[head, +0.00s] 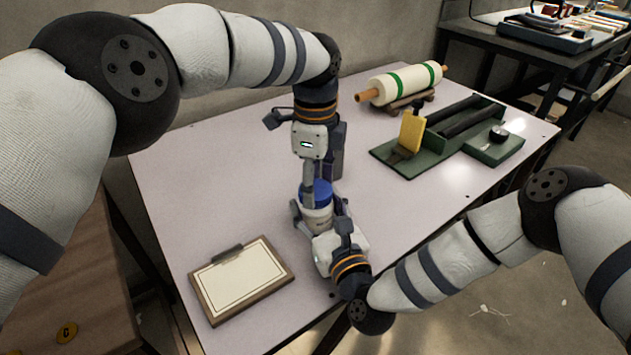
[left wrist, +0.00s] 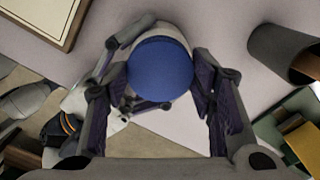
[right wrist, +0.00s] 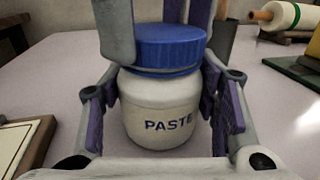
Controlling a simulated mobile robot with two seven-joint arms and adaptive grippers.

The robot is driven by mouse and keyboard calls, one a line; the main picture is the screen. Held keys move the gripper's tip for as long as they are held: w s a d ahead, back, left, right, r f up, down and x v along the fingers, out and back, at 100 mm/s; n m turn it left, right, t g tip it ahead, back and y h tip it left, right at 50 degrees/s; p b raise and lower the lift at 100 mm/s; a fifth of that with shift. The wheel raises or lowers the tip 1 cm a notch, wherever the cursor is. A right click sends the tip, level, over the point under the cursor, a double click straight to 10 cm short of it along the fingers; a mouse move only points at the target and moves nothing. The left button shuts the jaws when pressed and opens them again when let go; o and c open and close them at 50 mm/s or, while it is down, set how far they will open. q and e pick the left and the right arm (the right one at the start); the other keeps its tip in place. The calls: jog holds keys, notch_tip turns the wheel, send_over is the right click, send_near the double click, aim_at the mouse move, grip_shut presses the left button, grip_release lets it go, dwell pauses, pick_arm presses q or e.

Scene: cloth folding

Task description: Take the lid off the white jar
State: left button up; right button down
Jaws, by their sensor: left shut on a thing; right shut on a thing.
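The white jar (right wrist: 160,112), marked PASTE, stands upright on the pale table, with its blue lid (right wrist: 168,48) sitting on top and no clear gap between them. In the head view the lid (head: 322,190) and jar (head: 316,216) are partly covered by my grippers. My left gripper (left wrist: 158,80) comes from above and is shut on the lid (left wrist: 160,68), one finger on each side. My right gripper (right wrist: 163,105) comes in low from the front and is shut around the jar's body.
A framed board (head: 241,279) lies left of the jar. A dark cup (left wrist: 282,52) stands close behind it. A green tray (head: 440,137) with a yellow block (head: 412,130) and a roller (head: 402,84) on a stand lie farther back right. The table's right middle is clear.

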pick_arm(q)
jog(key=n, duration=0.4)
jog(key=shift+n, duration=0.3)
jog(key=n, duration=1.6)
jog(key=shift+n, duration=0.4)
jog(key=o, duration=1.3)
